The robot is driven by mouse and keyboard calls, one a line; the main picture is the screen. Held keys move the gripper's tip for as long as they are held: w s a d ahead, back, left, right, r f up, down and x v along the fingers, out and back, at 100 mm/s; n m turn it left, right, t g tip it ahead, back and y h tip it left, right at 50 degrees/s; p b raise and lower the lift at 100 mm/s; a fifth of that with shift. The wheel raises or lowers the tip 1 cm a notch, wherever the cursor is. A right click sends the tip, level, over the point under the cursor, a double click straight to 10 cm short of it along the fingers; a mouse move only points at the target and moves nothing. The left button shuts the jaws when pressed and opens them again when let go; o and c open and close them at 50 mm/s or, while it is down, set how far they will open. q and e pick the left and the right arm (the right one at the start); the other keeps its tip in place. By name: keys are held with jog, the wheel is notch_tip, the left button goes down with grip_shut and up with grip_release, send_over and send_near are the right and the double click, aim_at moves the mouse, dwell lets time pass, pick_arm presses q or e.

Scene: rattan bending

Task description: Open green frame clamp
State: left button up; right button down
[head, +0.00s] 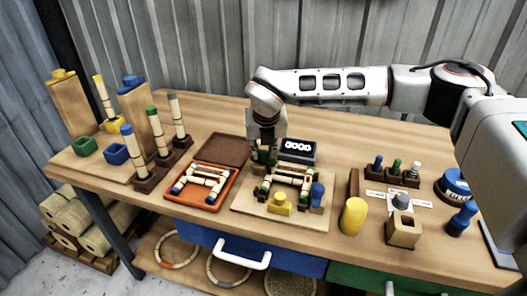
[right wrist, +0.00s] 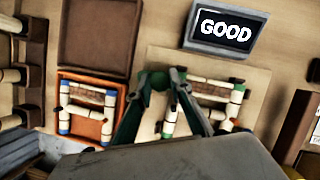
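The green clamp (right wrist: 158,81) is at the left rear corner of the wooden fixture board (right wrist: 212,72), beside the rattan frame (right wrist: 208,98) on it. In the head view my right gripper (head: 264,148) points down over this corner and hides most of the clamp. In the right wrist view its two dark fingers reach to either side of the green clamp, and I cannot tell whether they press on it. A yellow clamp (head: 279,203) and a blue clamp (head: 317,194) stand at the front and right of the board. My left gripper is not in view.
An orange tray (head: 235,176) with another rattan frame lies left of the board. A display (head: 299,150) reading GOOD stands behind it. A yellow cylinder (head: 354,216) and a wooden block (head: 403,232) stand to the right. Tall rattan posts (head: 133,150) stand at the left.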

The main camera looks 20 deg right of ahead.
jog(key=shift+n, duration=0.3)
jog(key=n+y, duration=0.1)
jog(key=n, duration=0.1)
jog(key=shift+d+n, duration=0.15)
jog(key=shift+n, duration=0.15)
jog(key=n+y+p, duration=0.2)
jog(key=n, duration=0.3)
jog(key=shift+d, duration=0.1)
jog(key=n+g+y+p, duration=0.1)
jog(key=n, duration=0.2)
jog(key=n+g+y+p, duration=0.1)
jog(key=n, duration=0.1)
jog(key=shift+w+d+n, duration=0.1)
jog(key=shift+w+n, duration=0.05)
jog(key=shift+n, duration=0.25)
jog(key=shift+w+n+g+p, duration=0.1)
jog(key=shift+n+g+p, duration=0.5)
jog(key=shift+n, duration=1.3)
jog(key=c, duration=1.8)
grip_release()
